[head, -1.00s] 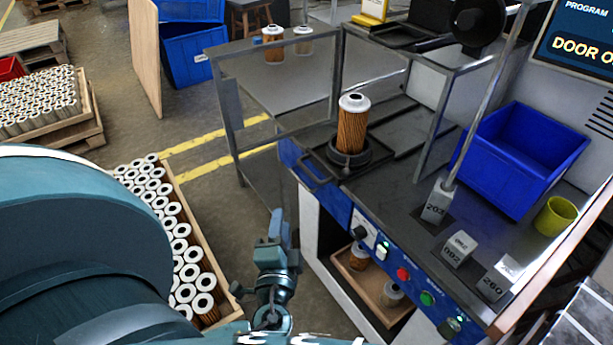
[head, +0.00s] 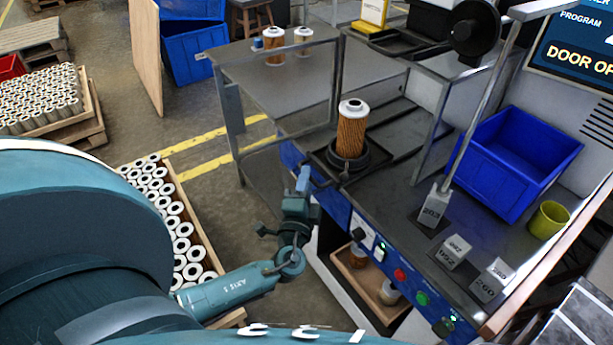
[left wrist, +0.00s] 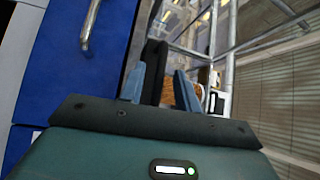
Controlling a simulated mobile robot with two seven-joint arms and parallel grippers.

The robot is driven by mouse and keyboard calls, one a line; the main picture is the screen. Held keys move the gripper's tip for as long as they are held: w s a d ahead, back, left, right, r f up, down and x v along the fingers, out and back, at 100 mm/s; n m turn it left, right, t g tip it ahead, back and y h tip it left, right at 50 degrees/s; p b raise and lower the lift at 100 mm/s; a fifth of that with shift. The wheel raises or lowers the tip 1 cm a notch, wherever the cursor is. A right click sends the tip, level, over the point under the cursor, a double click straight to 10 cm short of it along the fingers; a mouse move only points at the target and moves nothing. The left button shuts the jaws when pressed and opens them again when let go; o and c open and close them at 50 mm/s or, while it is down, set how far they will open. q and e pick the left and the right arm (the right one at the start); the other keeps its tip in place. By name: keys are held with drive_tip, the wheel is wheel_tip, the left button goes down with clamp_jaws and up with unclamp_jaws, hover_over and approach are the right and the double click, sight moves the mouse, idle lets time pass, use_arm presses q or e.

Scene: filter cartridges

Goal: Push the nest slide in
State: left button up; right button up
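The nest slide (head: 368,172) is a dark plate on the machine's bench, with a loop handle at its front edge. A pleated orange-brown cartridge (head: 351,134) with a white cap stands upright in the round black nest (head: 345,161) on it. My left gripper (head: 303,180) is at the front edge beside the slide's handle; whether it touches is unclear. In the left wrist view, the two blue fingers (left wrist: 160,82) stand apart, with a dark part and some of the cartridge (left wrist: 168,92) showing between and beyond them. My right gripper is out of view.
A blue bin (head: 515,165), a yellow cup (head: 548,219) and grey numbered blocks (head: 453,252) are on the bench to the right. The blue front panel (head: 385,258) carries buttons. A cartridge crate (head: 190,225) is at left.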

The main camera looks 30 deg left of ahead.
sight(323, 173)
use_arm(q)
drive_tip(key=shift+w+a, duration=0.2)
drive_tip(key=shift+w, duration=0.25)
clamp_jaws()
idle(0.3)
